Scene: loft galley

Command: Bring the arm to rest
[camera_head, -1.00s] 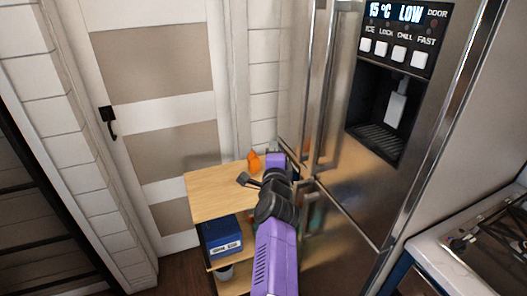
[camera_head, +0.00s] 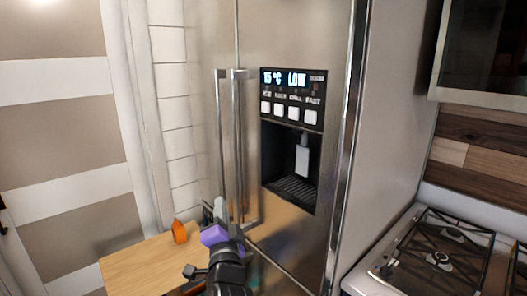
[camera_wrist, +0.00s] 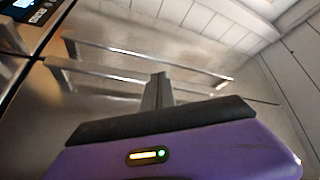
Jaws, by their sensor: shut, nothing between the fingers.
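My arm's purple and black end shows low in the head view, in front of the steel fridge (camera_head: 300,236). My gripper (camera_head: 219,209) points up and away, close to the lower end of the fridge's long door handles (camera_head: 238,140). In the wrist view my gripper (camera_wrist: 159,92) has its grey fingers together, with nothing held. The handles (camera_wrist: 130,75) lie beyond the fingertips there; I cannot tell whether anything touches. The rest of my arm is mostly cut off by the bottom edge of the head view.
A wooden shelf top (camera_head: 140,268) stands left of my arm, with an orange object (camera_head: 179,231) on it. A gas hob (camera_head: 440,255) on a counter is at the right. A panelled door (camera_head: 60,130) is at the far left.

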